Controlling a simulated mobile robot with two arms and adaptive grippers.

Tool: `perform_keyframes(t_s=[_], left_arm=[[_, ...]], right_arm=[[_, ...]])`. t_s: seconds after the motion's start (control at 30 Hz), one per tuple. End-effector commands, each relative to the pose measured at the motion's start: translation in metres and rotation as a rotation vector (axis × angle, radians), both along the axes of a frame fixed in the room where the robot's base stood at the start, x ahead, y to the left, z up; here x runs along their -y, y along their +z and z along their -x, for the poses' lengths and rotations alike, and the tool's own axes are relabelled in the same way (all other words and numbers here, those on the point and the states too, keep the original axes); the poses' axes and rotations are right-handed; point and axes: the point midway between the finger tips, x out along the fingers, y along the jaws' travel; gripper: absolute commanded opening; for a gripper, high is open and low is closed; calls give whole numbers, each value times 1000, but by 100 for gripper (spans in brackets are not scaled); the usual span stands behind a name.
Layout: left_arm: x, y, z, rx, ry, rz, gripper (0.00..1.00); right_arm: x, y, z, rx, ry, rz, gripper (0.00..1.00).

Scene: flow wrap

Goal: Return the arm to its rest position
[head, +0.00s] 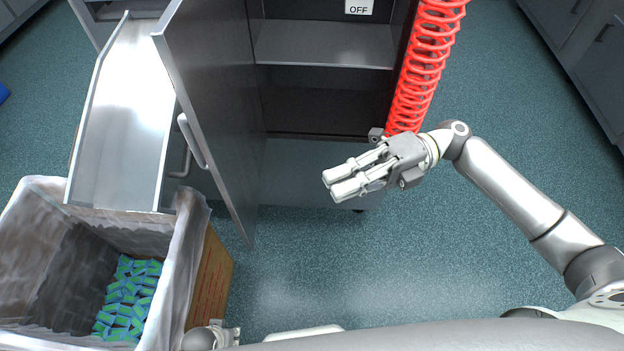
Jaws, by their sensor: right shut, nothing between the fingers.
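My right arm comes in from the lower right, bent at the elbow. Its gripper (330,184) is shut and empty, with the fingers pointing left. It hangs over the floor in front of the open cabinet, apart from the cabinet door. At the bottom edge, a small grey part of my left gripper (226,335) shows beside the carton. Its fingers are mostly hidden, so I cannot tell whether it is open or shut.
A grey cabinet with shelves (325,45) stands open, its door (212,95) swung out. A red coiled hose (424,65) hangs just behind my right wrist. A metal chute (128,105) leads to a lined carton (215,265) holding blue-green packs (128,300). Floor (430,260) is clear.

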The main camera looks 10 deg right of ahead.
Motion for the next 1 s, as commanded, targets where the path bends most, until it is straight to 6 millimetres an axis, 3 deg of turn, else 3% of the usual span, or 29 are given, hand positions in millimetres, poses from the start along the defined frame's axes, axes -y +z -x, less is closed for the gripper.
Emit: perform_keyframes(t_s=[0.2,0.57,0.67,0.83,1.0], left_arm=[[1,5,-3,2,0,0,36],[2,6,-3,3,1,3,36],[2,6,-3,3,1,3,36],[2,6,-4,3,1,2,36],[2,6,-4,3,0,2,36]], right_arm=[[26,0,4,-1,-1,1,0],[26,0,-3,-19,-42,-26,0],[17,0,-23,-71,-152,-89,0],[12,-12,-85,-243,-477,-237,0],[33,-55,-141,-473,-831,-339,0]])
